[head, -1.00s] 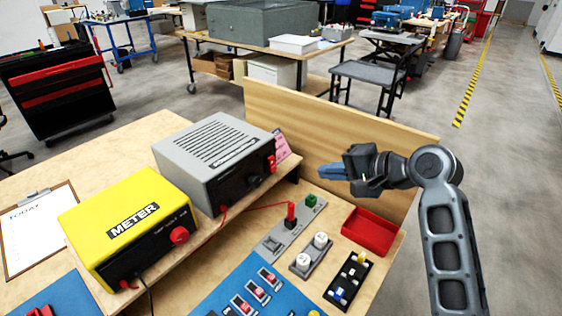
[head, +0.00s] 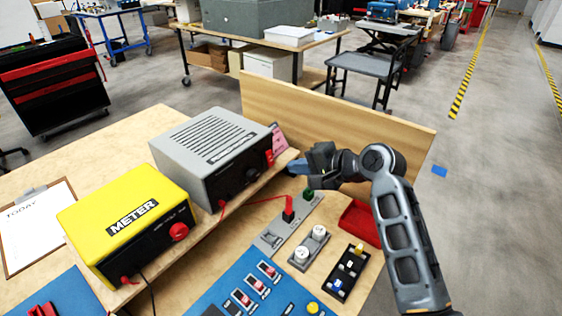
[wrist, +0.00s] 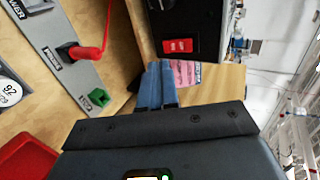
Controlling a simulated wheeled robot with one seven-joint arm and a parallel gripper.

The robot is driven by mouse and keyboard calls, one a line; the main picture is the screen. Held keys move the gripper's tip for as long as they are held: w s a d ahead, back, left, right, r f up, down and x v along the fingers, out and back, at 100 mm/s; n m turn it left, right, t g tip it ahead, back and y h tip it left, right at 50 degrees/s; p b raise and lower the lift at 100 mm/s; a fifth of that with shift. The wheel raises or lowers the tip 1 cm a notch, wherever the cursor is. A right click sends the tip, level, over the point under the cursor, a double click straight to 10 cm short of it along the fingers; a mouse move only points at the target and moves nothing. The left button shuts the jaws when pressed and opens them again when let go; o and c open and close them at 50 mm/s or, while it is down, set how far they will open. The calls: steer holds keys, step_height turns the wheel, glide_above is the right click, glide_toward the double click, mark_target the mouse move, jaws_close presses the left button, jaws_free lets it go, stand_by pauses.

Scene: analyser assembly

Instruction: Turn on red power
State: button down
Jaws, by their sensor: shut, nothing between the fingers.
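The grey power supply box (head: 212,140) stands on the raised shelf, its dark front facing right. A red power switch (head: 269,157) sits at the right end of that front; it also shows in the wrist view (wrist: 181,46), set in the black panel. My gripper (head: 292,168) is shut and empty, its blue fingers pointing at the front of the box. In the wrist view the fingertips (wrist: 158,68) are together, just below and left of the switch, with no clear contact. I cannot tell whether the switch is on or off.
A yellow meter (head: 135,222) stands left of the box. A red plug (head: 289,208) with a wire sits in a grey strip beside a green block (head: 309,194). A red tray (head: 360,222) lies below my arm. A wooden back panel (head: 330,120) stands behind.

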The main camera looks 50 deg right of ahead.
mark_target(272, 163)
steer(key=x, duration=0.3)
steer(key=r+x, duration=0.1)
steer(key=x, duration=0.1)
steer(key=shift+w+p, duration=0.35)
steer(key=shift+w, duration=0.05)
steer(key=shift+f, duration=0.15)
steer(key=shift+w+f+t+b, duration=0.2)
steer(key=shift+t+b, duration=0.2)
steer(key=shift+b, duration=0.45)
steer(key=shift+r, duration=0.15)
